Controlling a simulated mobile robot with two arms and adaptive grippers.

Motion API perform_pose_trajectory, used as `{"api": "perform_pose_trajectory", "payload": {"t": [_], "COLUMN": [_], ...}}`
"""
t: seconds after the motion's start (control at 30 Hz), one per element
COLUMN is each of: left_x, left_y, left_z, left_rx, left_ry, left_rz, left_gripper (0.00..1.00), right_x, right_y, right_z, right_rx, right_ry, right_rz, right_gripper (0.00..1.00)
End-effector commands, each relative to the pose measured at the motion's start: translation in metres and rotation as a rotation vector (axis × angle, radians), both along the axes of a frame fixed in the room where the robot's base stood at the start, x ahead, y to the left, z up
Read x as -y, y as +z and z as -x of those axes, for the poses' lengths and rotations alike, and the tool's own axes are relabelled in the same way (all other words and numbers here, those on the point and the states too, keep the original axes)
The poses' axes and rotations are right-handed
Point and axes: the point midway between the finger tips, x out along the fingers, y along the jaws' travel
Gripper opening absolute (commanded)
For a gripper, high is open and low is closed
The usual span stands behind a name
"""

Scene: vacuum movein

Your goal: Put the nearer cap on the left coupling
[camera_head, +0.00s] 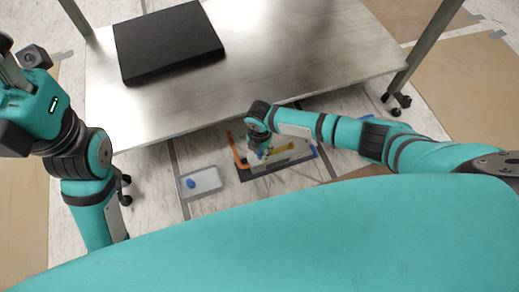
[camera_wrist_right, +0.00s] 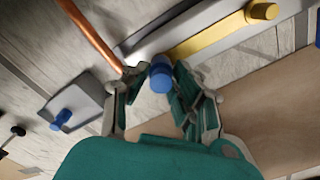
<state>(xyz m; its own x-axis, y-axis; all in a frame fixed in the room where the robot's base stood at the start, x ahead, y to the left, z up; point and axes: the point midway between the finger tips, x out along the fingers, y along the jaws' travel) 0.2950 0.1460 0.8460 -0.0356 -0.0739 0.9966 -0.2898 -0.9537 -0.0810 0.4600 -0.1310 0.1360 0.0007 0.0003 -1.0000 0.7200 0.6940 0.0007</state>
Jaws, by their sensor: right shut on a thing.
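A blue cap (camera_wrist_right: 160,76) sits between the fingertips of my right gripper (camera_wrist_right: 155,82), which is shut on it in the right wrist view. In the head view my right gripper (camera_head: 262,150) is over the fixture below the table's front edge. A second blue cap (camera_wrist_right: 62,118) stands on a small grey tray (camera_wrist_right: 75,104); the head view shows this cap (camera_head: 191,183) too. I cannot make out the left coupling; the gripper and held cap cover part of the fixture. My left gripper (camera_head: 12,72) is at the far left, its fingers unclear.
A copper pipe (camera_wrist_right: 92,32) ends close to the right gripper's left finger. A yellow bar (camera_wrist_right: 205,38) with a round knob (camera_wrist_right: 262,12) lies beyond the held cap. A metal table (camera_head: 280,65) with a black flat box (camera_head: 168,42) stands above the fixture.

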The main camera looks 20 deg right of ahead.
Motion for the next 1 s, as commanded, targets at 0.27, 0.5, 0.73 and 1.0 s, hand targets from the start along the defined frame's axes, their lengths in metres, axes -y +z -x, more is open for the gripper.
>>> {"api": "perform_pose_trajectory", "payload": {"t": [0.27,0.5,0.73,1.0], "left_x": [-0.0005,-0.0005,-0.0005,-0.0001], "left_y": [0.0,0.002,0.0035,0.0055], "left_z": [0.0,0.0008,0.0017,0.0019], "left_rx": [0.0,0.008,0.014,0.016], "left_ry": [0.0,-0.001,0.0,0.0], "left_rz": [0.005,0.005,0.004,0.001], "left_gripper": [0.35,0.35,0.35,0.35], "right_x": [0.0006,0.0003,0.0003,0.0002], "right_y": [-0.0014,-0.0008,-0.0006,0.0017], "right_z": [0.0004,0.0002,0.0001,0.0001], "right_rx": [0.0,0.001,0.001,0.0], "right_ry": [0.001,0.001,0.001,0.0], "right_rz": [0.001,0.001,0.001,0.0], "right_gripper": [0.43,0.52,0.75,0.75]}}
